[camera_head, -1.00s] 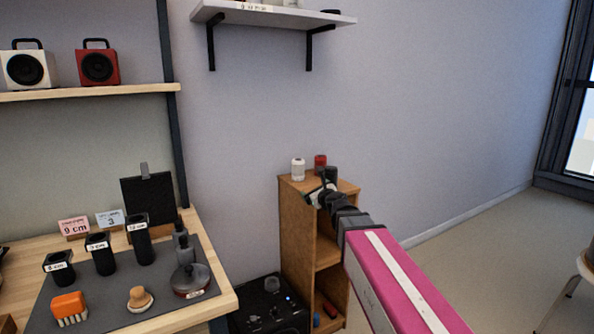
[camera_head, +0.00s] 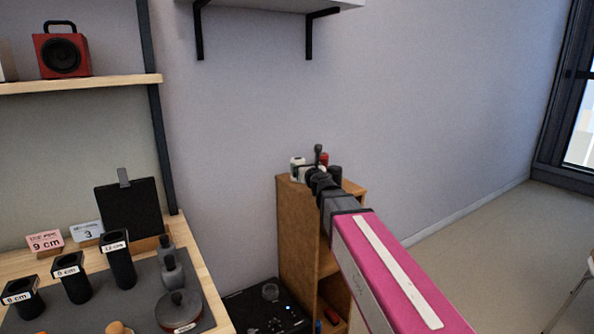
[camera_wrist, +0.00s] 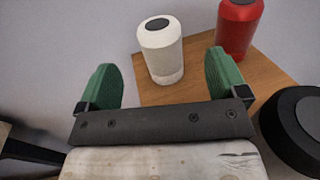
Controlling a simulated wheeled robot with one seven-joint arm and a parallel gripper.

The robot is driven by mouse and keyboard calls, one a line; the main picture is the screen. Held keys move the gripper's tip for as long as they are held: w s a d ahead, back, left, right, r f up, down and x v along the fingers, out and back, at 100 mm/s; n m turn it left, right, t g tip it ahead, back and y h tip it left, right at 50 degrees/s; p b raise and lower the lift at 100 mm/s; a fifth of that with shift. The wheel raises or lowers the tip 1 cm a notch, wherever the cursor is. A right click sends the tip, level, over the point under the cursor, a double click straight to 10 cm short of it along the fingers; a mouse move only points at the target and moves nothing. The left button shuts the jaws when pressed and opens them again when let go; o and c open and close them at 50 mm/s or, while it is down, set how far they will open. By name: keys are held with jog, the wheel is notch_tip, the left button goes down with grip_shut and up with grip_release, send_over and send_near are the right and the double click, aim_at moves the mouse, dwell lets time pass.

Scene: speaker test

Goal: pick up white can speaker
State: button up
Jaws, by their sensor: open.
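The white can speaker (camera_wrist: 161,49) is a small upright cylinder with a dark top, standing on the wooden cabinet top. In the head view the white can speaker (camera_head: 297,168) is partly hidden by my arm's end. In the wrist view my gripper (camera_wrist: 163,85) has two green fingers spread wide and empty. The white can stands just beyond the fingertips, between them in the picture and slightly right of the middle. It does not appear to be held. In the head view my gripper (camera_head: 312,170) is at the cabinet top and its fingers are hard to make out.
A red can (camera_wrist: 238,25) stands close to the right of the white one. A black round object (camera_wrist: 297,128) stands nearer, right of my gripper. The wooden cabinet (camera_head: 297,225) stands against the wall. A wall shelf (camera_head: 275,5) hangs above, and a display table (camera_head: 205,285) is at left.

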aim_at(298, 158)
jog(key=x, duration=0.9)
jog(key=shift+w+a, duration=0.15)
jog(key=shift+a, duration=0.1)
jog(key=c, duration=1.2)
